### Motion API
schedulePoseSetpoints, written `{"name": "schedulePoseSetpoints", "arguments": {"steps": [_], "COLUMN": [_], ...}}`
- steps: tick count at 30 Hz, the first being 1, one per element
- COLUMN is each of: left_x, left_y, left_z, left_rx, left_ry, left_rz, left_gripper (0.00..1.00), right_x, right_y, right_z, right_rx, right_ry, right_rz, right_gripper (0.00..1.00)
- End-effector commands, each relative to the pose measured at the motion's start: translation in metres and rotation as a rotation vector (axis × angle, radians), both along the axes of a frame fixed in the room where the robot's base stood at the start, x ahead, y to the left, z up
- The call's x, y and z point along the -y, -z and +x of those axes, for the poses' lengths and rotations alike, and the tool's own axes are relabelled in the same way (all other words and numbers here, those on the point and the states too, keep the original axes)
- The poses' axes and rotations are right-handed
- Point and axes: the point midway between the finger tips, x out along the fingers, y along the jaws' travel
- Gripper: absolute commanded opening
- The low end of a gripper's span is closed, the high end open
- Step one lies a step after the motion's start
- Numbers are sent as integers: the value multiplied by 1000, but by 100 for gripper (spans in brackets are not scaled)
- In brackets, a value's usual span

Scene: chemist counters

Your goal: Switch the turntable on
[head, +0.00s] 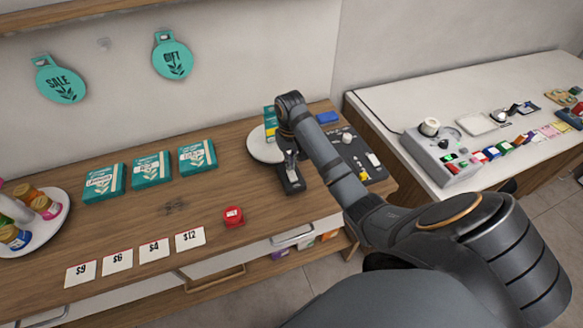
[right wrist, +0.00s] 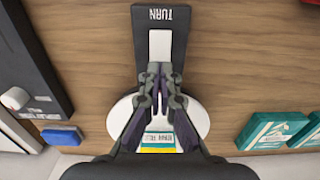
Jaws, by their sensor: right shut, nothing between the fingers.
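The turntable is a white round disc (head: 258,150) at the back right of the wooden counter; it also shows in the right wrist view (right wrist: 120,118). A teal and yellow box (head: 269,122) stands on it. In front of the disc is a black switch box (head: 292,186) marked TURN, with a pale rocker (right wrist: 160,42) on its top. My right gripper (head: 291,165) is shut and empty, pointing down over the rear end of the switch box. In the right wrist view its fingertips (right wrist: 160,72) overlap the rocker's disc-side end; I cannot tell whether they touch.
A dark panel (head: 376,172) with knobs lies right of the switch box. A blue block (head: 327,118) lies behind the panel. Teal boxes (head: 151,169) stand to the left, and a red item (head: 233,216) and price cards (head: 154,250) lie towards the front.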

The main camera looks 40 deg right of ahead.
Motion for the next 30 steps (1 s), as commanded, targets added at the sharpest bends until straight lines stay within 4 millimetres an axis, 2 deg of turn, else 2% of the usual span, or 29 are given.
{"name": "schedulePoseSetpoints", "arguments": {"steps": [30], "left_x": [0], "left_y": [1], "left_z": [0], "left_rx": [0], "left_ry": [0], "left_rz": [0], "left_gripper": [40], "right_x": [0], "right_y": [8], "right_z": [0], "right_rx": [0], "right_ry": [0], "right_rz": [0], "right_gripper": [0]}}
